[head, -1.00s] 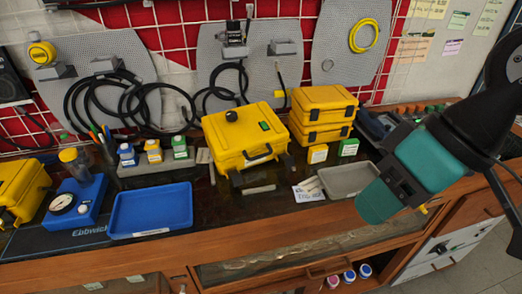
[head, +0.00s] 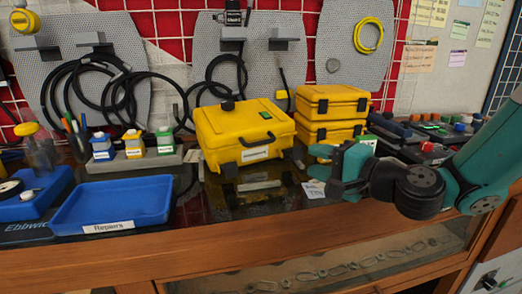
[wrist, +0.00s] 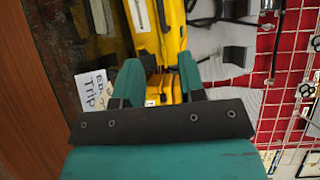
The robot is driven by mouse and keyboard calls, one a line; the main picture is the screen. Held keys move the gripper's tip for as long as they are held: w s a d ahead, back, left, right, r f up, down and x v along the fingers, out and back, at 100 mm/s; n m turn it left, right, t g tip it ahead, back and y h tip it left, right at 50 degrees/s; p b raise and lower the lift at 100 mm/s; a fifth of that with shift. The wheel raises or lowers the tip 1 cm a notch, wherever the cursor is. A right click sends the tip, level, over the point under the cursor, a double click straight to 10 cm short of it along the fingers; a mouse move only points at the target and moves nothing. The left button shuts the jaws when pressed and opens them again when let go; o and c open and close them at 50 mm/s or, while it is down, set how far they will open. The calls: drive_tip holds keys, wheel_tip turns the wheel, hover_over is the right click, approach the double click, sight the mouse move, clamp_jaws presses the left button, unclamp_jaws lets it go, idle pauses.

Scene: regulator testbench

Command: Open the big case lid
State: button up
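The big yellow case (head: 243,140) stands on the bench in the middle of the head view with its lid down. It has a black knob and a green patch on top, and a handle and white label on its front. My gripper (head: 338,165) is to the right of the case, in front of the stacked small cases, and apart from the big case. In the wrist view the fingers of my gripper (wrist: 160,82) are spread with nothing held. A yellow case (wrist: 160,40) shows beyond them, partly hidden.
Two smaller yellow cases (head: 332,104) are stacked right of the big case. A blue tray (head: 110,203) and bottles (head: 133,145) stand to the left. A paper card (head: 314,190) lies near the bench front. Cables hang behind.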

sight(263, 143)
drive_tip(key=p+x, duration=0.4)
drive_tip(key=x, duration=1.2)
clamp_jaws()
